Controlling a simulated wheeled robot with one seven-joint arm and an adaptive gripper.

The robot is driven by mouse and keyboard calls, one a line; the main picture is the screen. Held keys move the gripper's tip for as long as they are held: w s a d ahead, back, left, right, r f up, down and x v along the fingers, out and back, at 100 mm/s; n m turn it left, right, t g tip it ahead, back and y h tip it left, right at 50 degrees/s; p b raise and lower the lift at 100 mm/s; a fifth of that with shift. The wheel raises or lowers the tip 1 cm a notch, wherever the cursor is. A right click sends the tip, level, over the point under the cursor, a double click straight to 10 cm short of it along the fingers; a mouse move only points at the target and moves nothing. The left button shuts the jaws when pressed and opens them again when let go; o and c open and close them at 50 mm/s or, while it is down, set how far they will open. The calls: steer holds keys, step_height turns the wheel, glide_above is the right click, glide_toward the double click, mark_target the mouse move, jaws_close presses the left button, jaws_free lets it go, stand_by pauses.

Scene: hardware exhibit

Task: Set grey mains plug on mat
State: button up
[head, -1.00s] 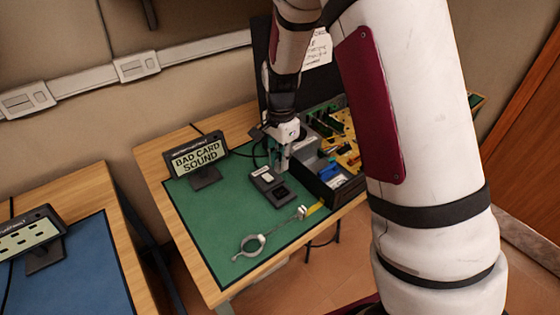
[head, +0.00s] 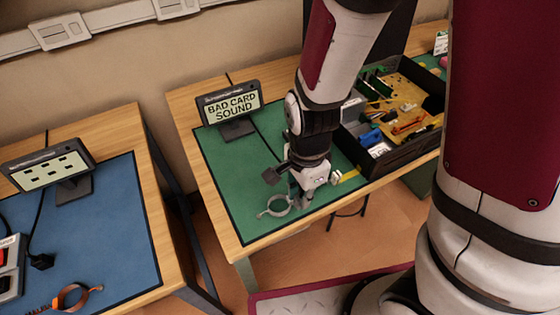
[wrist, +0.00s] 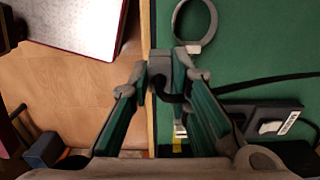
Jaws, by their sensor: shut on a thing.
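My gripper (head: 299,200) is low over the front part of the green mat (head: 222,182) in the head view. In the wrist view its fingers (wrist: 166,72) are shut on a grey block, which I take to be the grey mains plug (wrist: 159,64). A black cable (wrist: 250,84) runs from there to the right over the mat (wrist: 236,55). The plug is near the mat's front edge; I cannot tell whether it touches the surface. In the head view the gripper mostly hides it.
A grey ring-shaped strap (head: 275,207) lies on the mat beside my gripper. A black device with a white label (wrist: 272,124) is at right in the wrist view. A sign (head: 230,103) and an open case (head: 400,105) stand behind. A blue mat (head: 105,225) covers the left table.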

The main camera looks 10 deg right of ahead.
steer(key=w+b, duration=0.2)
steer(key=shift+w+a+f+b, duration=0.1)
steer(key=shift+f+b, duration=0.2)
steer(key=shift+b, duration=0.1)
steer(key=w, duration=0.4)
steer(key=w+a, duration=0.1)
steer(key=w, duration=0.3)
steer(key=w+a+f, duration=0.1)
steer(key=w, duration=0.4)
steer(key=shift+f+b, duration=0.4)
steer(key=shift+f, duration=1.3)
steer(key=shift+s+f, duration=0.1)
steer(key=o, duration=0.7)
steer(key=shift+c, duration=0.2)
steer(key=shift+o, duration=1.1)
